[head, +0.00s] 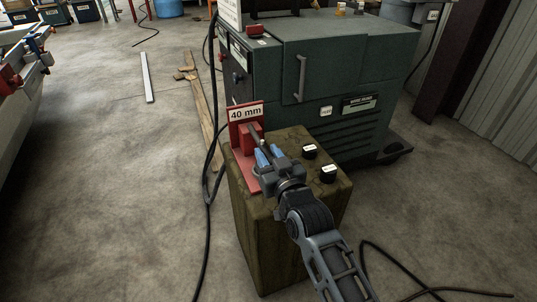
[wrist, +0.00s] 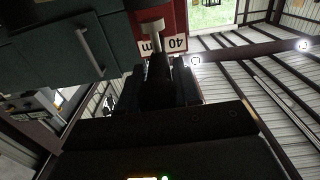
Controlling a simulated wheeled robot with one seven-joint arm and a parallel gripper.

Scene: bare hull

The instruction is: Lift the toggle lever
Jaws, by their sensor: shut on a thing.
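The toggle lever (wrist: 153,28) is a pale grey bar with a wider end cap, seen in the wrist view running down between my fingers. It belongs to a red fixture (head: 245,168) with a "40 mm" plate (head: 246,114), on top of a brown-green block (head: 262,235). My gripper (head: 265,156), with blue finger parts, is at the red fixture in the head view. In the wrist view my gripper (wrist: 168,78) is shut on the lever. The fingers hide the gripped part of it. I cannot tell the lever's exact angle.
Two black knobs with white labels, one farther (head: 309,152) and one nearer (head: 328,175), stand on the block to the right of my gripper. A dark green cabinet (head: 345,75) stands close behind. A black cable (head: 208,185) hangs left of the block.

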